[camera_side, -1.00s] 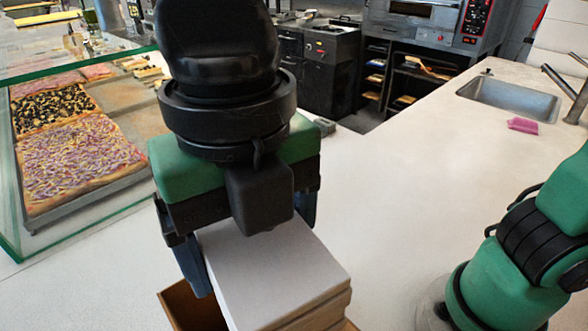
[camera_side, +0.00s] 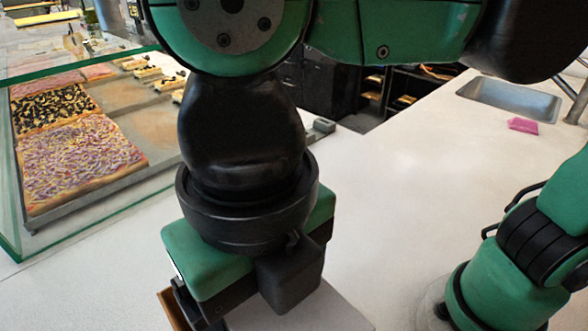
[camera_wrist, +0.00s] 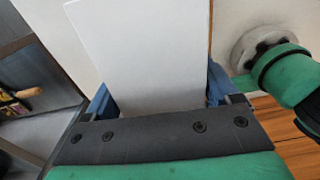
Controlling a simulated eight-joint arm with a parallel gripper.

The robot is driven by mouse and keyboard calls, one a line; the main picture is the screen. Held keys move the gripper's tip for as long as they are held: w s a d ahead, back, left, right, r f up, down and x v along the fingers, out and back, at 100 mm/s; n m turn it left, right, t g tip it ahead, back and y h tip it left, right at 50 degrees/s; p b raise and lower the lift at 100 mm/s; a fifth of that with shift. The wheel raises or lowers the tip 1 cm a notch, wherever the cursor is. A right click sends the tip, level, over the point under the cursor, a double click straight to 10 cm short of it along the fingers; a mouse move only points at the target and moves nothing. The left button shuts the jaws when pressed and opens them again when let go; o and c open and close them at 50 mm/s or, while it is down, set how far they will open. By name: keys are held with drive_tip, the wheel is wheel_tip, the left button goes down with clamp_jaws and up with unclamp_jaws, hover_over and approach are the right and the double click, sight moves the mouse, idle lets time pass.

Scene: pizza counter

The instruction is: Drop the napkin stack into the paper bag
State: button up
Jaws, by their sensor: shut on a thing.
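The white napkin stack (camera_side: 300,308) shows at the bottom edge of the side view, partly cut off and partly behind my gripper. Its flat white top fills the upper middle of the wrist view (camera_wrist: 148,50). My gripper (camera_wrist: 160,95) is shut on the napkin stack, with one blue finger on each side of it. In the side view the fingers are mostly cut off or hidden. A brown edge of the paper bag (camera_side: 172,308) shows at the bottom, left of and below my gripper. The rest of the bag is hidden, so I cannot tell whether the stack is inside it.
A glass case (camera_side: 90,225) with pizza trays stands at the left. The white counter (camera_side: 420,190) is clear in the middle. A pink sponge (camera_side: 523,125) lies near the sink (camera_side: 510,97) at the back right. A green and black arm part stands at the right.

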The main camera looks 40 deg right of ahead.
drive_tip(key=shift+f, duration=2.85)
drive_tip(key=o, duration=1.1)
drive_tip(key=shift+r, duration=2.8)
